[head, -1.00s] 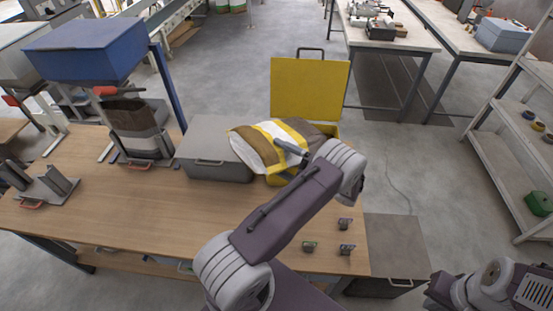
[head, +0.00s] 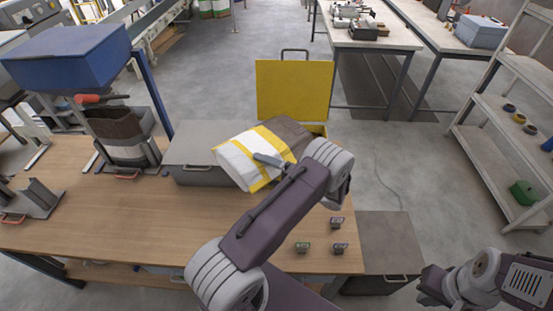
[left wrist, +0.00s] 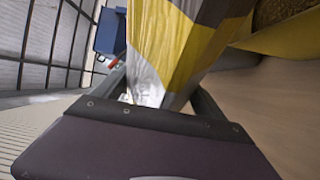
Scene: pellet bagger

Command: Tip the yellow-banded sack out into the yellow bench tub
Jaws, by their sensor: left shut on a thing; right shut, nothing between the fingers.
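The sack (head: 243,160) is white and grey-brown with yellow bands. It lies tilted in the air, its white end at the lower left and its brown end over the yellow bench tub (head: 320,130). My left gripper (head: 270,160) is shut on the sack, which also fills the middle of the left wrist view (left wrist: 170,50). The tub's yellow lid (head: 294,92) stands open behind. In the left wrist view, brown granular stuff shows inside the tub's yellow rim (left wrist: 290,40). The sack's mouth is hidden. My right gripper (head: 431,288) is shut and empty at the lower right.
A grey lidded box (head: 198,152) stands just left of the sack. A blue hopper (head: 70,55) with a dark bag (head: 120,130) under it is at the left. The wooden bench top (head: 110,215) is clear at front left.

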